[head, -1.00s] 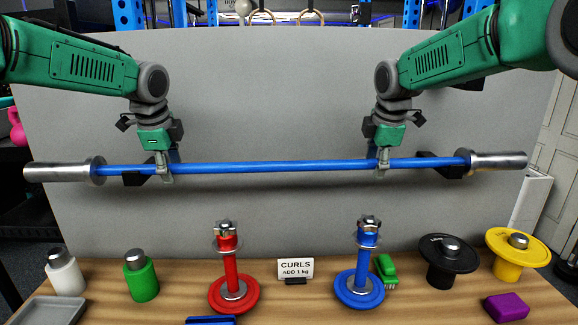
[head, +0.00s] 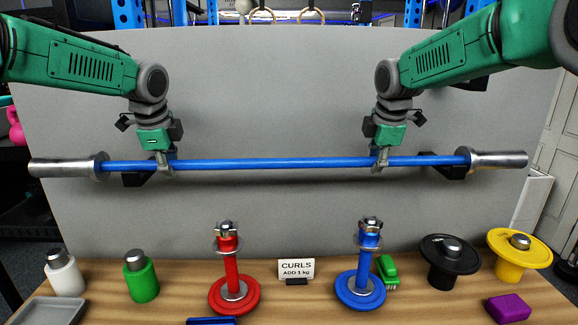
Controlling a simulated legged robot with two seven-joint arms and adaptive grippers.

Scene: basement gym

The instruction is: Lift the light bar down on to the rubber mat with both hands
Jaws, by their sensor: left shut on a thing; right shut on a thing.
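The light bar (head: 270,163) is a blue bar with silver sleeves at both ends, held roughly level in front of the grey panel. My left gripper (head: 164,163) is shut on its left part, and my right gripper (head: 380,160) is shut on its right part. Black hooks, a left one (head: 138,180) and a right one (head: 452,172), show just below and behind the bar. I cannot tell whether the bar still touches them. I cannot make out a rubber mat in this view.
A wooden table top (head: 180,290) below carries a red plate stand (head: 231,275), a blue plate stand (head: 364,270), a "CURLS ADD 1 kg" sign (head: 296,268), a black weight (head: 450,260), a yellow weight (head: 520,255) and a green brush (head: 387,270). The grey panel (head: 270,100) stands behind.

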